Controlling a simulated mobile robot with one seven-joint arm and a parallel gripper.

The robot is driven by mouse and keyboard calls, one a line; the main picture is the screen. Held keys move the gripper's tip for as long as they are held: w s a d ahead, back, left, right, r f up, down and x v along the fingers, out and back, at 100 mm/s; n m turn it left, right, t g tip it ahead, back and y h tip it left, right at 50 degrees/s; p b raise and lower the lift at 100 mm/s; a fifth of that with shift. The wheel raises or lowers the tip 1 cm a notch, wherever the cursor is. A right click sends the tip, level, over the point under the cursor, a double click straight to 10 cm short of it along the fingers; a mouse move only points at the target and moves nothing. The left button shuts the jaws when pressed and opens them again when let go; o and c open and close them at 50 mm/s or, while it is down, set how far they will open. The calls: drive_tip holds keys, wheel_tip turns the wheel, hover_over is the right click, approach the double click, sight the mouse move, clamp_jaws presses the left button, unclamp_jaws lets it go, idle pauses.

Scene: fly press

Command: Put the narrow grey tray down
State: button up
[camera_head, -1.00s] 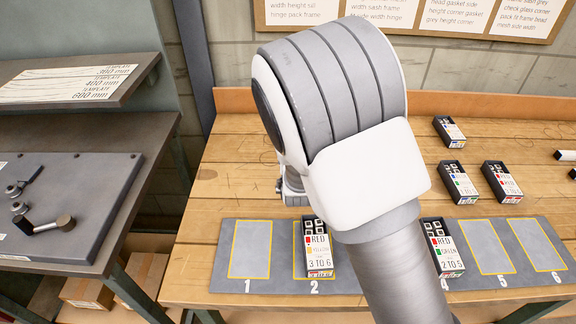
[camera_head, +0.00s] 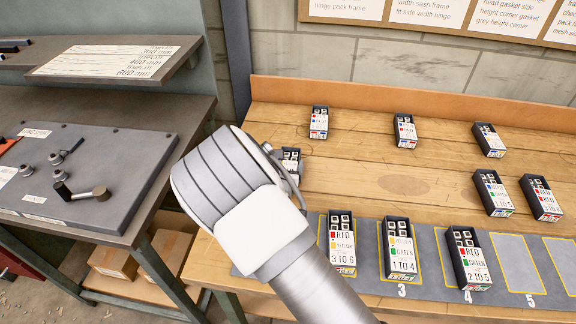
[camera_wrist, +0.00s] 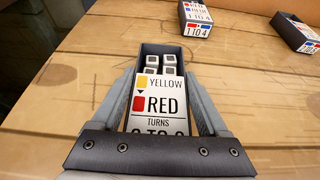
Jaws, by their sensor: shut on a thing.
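My gripper (camera_wrist: 162,82) is shut on a narrow grey tray (camera_wrist: 161,48), its fingers along the two long sides. The tray holds small pale blocks at its far end and a white card reading YELLOW, RED, TURNS; the card's lowest line is partly cut off. In the head view this tray (camera_head: 291,154) shows just beyond my wrist, over the left part of the wooden bench (camera_head: 385,185), mostly hidden by my arm. I cannot tell whether its underside touches the bench.
A grey mat (camera_head: 370,262) with numbered yellow outlines runs along the front edge. Trays stand on 2 (camera_head: 341,243), 3 (camera_head: 400,248) and 4 (camera_head: 468,258); 5 (camera_head: 517,262) is empty, and my arm covers 1. Several other trays stand behind. Bare wood lies around the held tray.

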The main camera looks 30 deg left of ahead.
drive_tip(key=shift+f, duration=0.2)
drive_tip(key=shift+f, duration=0.15)
drive_tip(key=o, duration=1.4)
drive_tip(key=shift+r, duration=0.25)
drive_tip(key=v, duration=1.2)
drive_tip(key=shift+p, duration=0.35)
drive_tip(key=shift+f, duration=0.1)
